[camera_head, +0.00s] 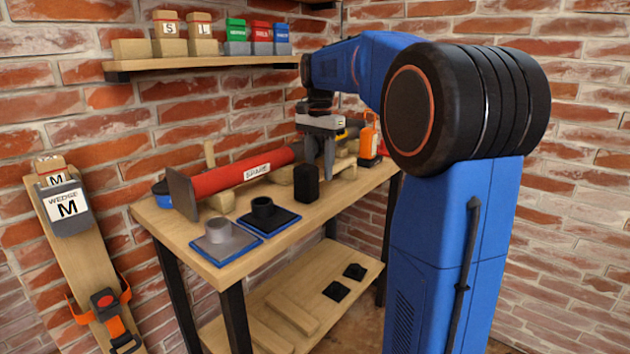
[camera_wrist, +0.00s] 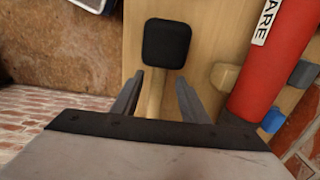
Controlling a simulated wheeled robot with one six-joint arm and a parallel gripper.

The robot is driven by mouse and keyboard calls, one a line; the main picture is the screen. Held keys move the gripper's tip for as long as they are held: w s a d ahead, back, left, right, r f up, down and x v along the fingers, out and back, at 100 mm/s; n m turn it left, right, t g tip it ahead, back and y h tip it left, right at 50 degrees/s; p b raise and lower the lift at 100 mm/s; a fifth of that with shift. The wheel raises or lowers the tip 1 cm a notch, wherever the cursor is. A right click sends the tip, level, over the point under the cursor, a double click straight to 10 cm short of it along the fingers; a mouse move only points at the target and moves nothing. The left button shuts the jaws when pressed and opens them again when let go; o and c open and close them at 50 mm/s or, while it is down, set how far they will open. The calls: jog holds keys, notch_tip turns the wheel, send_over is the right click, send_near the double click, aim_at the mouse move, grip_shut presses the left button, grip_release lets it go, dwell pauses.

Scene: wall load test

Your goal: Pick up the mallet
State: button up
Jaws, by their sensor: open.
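The mallet has a black block-shaped head (camera_head: 306,184) and lies on the wooden workbench (camera_head: 222,268) in the head view. In the wrist view its black head (camera_wrist: 166,43) is beyond my fingertips, and its pale wooden handle (camera_wrist: 155,98) runs back between my fingers. My gripper (camera_head: 320,172) is open, pointing down over the bench just behind the mallet's head. In the wrist view my gripper (camera_wrist: 160,80) has one finger on each side of the handle with gaps, not clamped. The handle's rear is hidden by the gripper body.
A red tube (camera_head: 235,178) labelled SPARE lies close beside the mallet, on wooden cradles. Grey (camera_head: 226,240) and black (camera_head: 268,215) flanged sockets stand in front. An orange bottle-like object (camera_head: 369,138) stands at the far end. A shelf (camera_head: 200,62) holds boxes above.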

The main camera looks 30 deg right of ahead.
jog(key=shift+s+f, duration=0.1)
jog(key=shift+f, duration=1.4)
grip_shut()
jog(key=shift+r, duration=0.1)
notch_tip(320, 180, up, 9)
jog(key=shift+r, duration=0.45)
